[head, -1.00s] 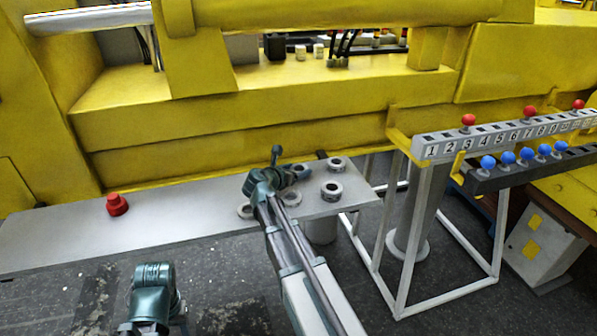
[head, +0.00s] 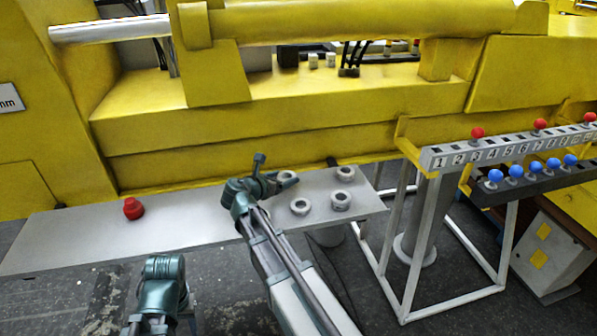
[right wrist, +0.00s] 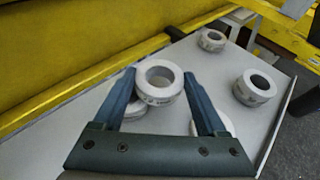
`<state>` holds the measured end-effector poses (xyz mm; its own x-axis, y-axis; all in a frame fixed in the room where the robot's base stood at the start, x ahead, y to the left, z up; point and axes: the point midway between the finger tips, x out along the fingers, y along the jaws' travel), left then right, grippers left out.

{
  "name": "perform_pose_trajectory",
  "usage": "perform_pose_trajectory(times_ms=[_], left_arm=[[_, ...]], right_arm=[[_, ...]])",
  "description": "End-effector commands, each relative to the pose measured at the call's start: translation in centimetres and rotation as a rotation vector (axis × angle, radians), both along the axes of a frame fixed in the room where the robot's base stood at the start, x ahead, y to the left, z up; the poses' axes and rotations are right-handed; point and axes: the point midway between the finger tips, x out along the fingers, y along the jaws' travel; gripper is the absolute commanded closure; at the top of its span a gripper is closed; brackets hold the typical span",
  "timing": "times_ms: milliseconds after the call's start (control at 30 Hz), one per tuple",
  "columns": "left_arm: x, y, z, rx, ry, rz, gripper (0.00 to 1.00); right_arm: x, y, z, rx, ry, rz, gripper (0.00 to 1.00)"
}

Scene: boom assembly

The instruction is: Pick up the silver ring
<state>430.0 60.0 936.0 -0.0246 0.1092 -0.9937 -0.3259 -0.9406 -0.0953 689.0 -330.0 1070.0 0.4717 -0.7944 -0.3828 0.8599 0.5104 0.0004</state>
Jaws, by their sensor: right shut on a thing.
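My right gripper (right wrist: 160,88) is shut on a silver ring (right wrist: 159,80), which sits between its two fingertips in the right wrist view. In the head view this ring (head: 287,178) shows just right of the right gripper (head: 262,178), above the grey table. Other similar rings lie on the table: one at the back (head: 346,173), one in front of it (head: 340,200) and one nearer the gripper (head: 300,206). In the right wrist view another ring (right wrist: 134,110) shows partly behind the left finger. My left gripper's fingers are not visible.
The long grey table (head: 185,230) is clear left of my right arm, except for a red knob (head: 133,208). A yellow machine (head: 250,145) stands behind it. A white frame (head: 410,250) with a numbered rack (head: 500,150) stands to the right.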

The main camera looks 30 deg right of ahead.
Motion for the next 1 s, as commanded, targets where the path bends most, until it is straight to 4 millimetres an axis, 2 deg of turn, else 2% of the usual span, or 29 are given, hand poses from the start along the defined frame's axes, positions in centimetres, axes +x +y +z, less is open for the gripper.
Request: perform_pose_trajectory(times_ms=[33,200,400,600,1000], left_arm=[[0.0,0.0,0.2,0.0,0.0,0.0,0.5],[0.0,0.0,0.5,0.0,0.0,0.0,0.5],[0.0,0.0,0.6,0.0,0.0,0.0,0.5],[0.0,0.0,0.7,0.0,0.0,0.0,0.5],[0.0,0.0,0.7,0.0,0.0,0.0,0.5]], right_arm=[[-0.1,1.3,0.3,-0.002,0.0,0.005,1.0],[-0.6,4.1,0.5,-0.001,0.0,0.003,1.0],[-0.9,6.1,0.6,-0.001,0.0,0.001,1.0],[-1.0,6.8,0.7,-0.001,0.0,-0.001,1.0],[-1.0,6.8,0.7,-0.001,-0.001,0.0,1.0]])
